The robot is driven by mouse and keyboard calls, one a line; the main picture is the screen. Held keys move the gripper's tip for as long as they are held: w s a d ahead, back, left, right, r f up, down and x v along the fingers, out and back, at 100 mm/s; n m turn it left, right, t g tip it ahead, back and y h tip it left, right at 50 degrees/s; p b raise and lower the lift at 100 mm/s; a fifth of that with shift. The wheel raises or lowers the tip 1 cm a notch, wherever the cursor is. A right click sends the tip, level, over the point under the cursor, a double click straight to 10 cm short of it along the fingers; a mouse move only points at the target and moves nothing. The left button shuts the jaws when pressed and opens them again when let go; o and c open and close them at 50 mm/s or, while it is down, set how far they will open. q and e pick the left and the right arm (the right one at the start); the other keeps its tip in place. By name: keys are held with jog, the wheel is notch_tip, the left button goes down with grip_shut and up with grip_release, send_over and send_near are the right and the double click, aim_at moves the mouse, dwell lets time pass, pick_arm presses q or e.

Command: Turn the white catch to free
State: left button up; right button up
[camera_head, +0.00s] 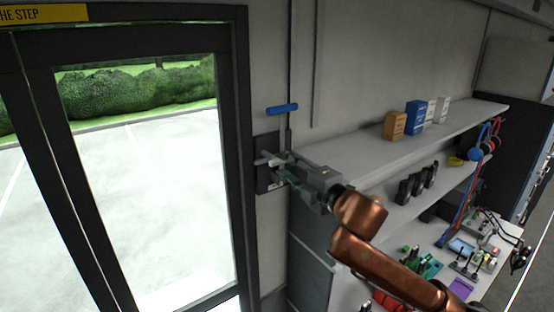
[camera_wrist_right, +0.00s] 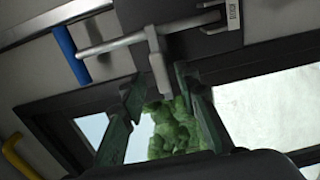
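The white catch (camera_wrist_right: 157,62) shows in the right wrist view as a pale grey-white lever hanging from a dark plate (camera_wrist_right: 205,42). Its lower end lies between the fingertips of my right gripper (camera_wrist_right: 160,82), with a visible gap to each finger. I cannot tell how deep between them it sits. The gripper is open. In the head view, my right gripper (camera_head: 274,165) is at the dark plate (camera_head: 264,180) on the wall just right of the door, and it hides much of the catch. My left gripper is not in view.
A blue handle (camera_head: 282,109) sits above the plate; it also shows in the wrist view (camera_wrist_right: 70,54). The glazed door (camera_head: 140,150) stands to the left. Shelves (camera_head: 370,160) with boxes and dark items are on the right, close to my right arm.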

aim_at(280, 163)
jog(key=x, duration=0.3)
jog(key=shift+w+a+p, duration=0.15)
jog(key=shift+w+p, duration=0.05)
jog(key=shift+p, duration=0.15)
jog(key=shift+w+a, duration=0.1)
jog(key=c, duration=0.6)
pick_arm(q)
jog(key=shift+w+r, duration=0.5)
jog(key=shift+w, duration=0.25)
pick_arm(e)
grip_shut()
